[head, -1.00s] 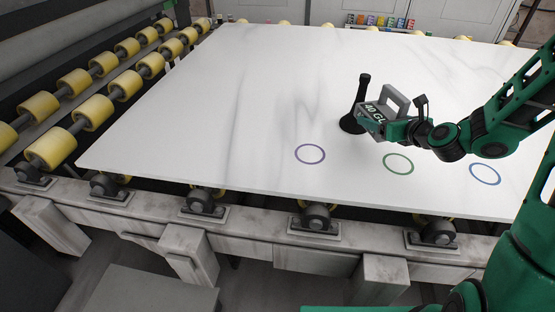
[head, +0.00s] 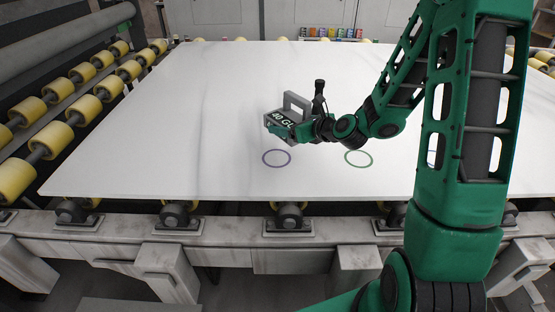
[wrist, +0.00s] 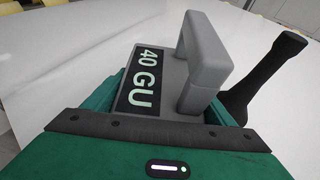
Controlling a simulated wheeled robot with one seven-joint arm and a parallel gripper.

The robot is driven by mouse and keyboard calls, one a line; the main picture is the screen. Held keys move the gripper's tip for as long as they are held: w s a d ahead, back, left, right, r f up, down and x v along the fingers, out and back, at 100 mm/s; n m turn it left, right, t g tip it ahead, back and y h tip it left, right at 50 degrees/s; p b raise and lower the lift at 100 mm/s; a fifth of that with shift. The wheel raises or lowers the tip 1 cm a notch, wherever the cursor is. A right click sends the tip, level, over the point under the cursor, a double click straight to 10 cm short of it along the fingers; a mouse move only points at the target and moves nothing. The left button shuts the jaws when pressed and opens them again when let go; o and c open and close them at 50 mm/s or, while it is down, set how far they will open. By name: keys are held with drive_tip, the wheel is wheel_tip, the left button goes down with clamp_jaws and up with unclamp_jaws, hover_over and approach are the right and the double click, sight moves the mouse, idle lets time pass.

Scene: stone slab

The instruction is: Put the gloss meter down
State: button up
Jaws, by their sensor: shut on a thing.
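The gloss meter (head: 276,119) is a grey box with an arched grey handle and a dark display reading 40 GU. My gripper (head: 298,131) is shut on it. In the wrist view the meter (wrist: 176,72) sits between the green jaws (wrist: 165,105), its handle standing up. It appears above the white stone slab (head: 190,100), behind the left blue-purple ring (head: 264,158) in the head view. I cannot tell if its underside touches the slab; that part is hidden.
A black post with a flared base (wrist: 262,78) stands right of the meter, its base partly hidden in the head view. A green ring (head: 346,158) lies to the right; another blue ring is mostly behind my arm. The slab's left side is clear. Yellow rollers (head: 58,138) line the left.

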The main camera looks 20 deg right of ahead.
drive_tip(key=s+a+r+n+g+y, duration=0.1)
drive_tip(key=s+a+n+g+y, duration=0.2)
drive_tip(key=a, duration=0.4)
drive_tip(key=s+a+r+n+g+y, duration=0.1)
drive_tip(key=s+a+r+n+y, duration=0.15)
drive_tip(key=s+a, duration=0.35)
hover_over(277, 159)
drive_tip(key=shift+n+y, duration=0.25)
wheel_tip(277, 159, down, 8)
drive_tip(key=shift+w+r, duration=0.1)
drive_tip(key=shift+w, duration=0.05)
drive_tip(key=shift+f, duration=2.05)
drive_tip(key=o, duration=1.6)
drive_tip(key=shift+c, duration=0.2)
